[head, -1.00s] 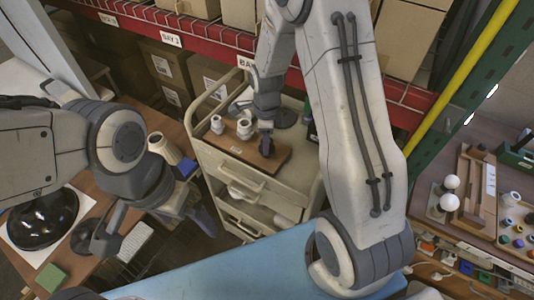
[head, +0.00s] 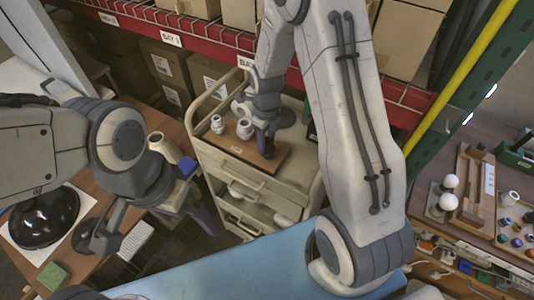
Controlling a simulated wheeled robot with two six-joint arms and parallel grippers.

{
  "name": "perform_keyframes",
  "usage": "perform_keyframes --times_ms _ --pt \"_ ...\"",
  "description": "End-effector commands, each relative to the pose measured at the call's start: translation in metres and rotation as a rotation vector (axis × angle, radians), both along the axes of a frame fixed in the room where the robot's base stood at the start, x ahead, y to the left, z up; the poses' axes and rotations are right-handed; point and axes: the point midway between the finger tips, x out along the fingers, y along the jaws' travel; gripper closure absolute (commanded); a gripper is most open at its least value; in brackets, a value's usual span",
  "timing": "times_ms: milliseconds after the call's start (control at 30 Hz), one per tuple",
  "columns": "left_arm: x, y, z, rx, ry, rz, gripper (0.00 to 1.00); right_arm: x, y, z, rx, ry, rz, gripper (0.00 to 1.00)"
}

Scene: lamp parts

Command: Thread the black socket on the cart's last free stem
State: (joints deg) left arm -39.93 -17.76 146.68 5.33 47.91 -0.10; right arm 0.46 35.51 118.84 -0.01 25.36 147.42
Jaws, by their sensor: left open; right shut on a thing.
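A tan cart (head: 205,150) stands in the middle of the head view. On its top lies a brown wooden board (head: 225,150). Two white sockets stand upright at the board's left part, one at the back (head: 217,124) and one nearer the middle (head: 245,128). My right gripper (head: 267,150) reaches down over the board's right part, right of the white sockets. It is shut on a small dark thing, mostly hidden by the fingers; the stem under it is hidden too. My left gripper (head: 200,207) is open, left of the cart, away from the board.
A red shelf rail (head: 215,45) runs behind the cart. A bench at right carries white bulbs (head: 449,202) and small coloured parts. A blue surface (head: 220,270) lies in front.

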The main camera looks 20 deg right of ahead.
Motion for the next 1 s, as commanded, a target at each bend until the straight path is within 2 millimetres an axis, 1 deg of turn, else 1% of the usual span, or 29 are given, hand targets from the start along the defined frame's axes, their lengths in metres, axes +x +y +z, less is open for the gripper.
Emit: perform_keyframes --times_ms 33,133,300,400,667,733,867,1000 --pt "0.000 0.000 -0.002 0.000 0.000 0.000 0.00 -0.004 0.001 -0.007 0.001 0.014 0.001 1.00" --pt "0.000 0.000 -0.001 0.000 0.000 0.000 0.00 -0.004 0.001 -0.007 0.001 0.014 -0.020 1.00" --pt "0.000 0.000 0.001 0.000 0.000 0.000 0.00 -0.004 0.001 -0.007 0.001 0.014 -0.189 1.00" --pt "0.000 0.000 0.002 0.000 0.000 0.000 0.00 -0.004 0.001 -0.007 0.001 0.014 -0.244 1.00" --pt "0.000 0.000 0.002 0.000 0.000 -0.002 0.00 -0.004 0.001 -0.007 0.001 0.014 -0.251 1.00" --pt "0.000 0.000 0.002 0.000 0.000 -0.002 0.00 -0.004 0.001 -0.007 0.001 0.014 -0.283 1.00" --pt "0.000 0.000 0.007 0.000 0.000 -0.002 0.00 -0.004 0.001 -0.006 0.001 0.014 -0.426 1.00" --pt "0.000 0.000 0.015 0.000 0.000 -0.002 0.00 -0.004 0.001 -0.005 0.003 0.015 -0.422 1.00"
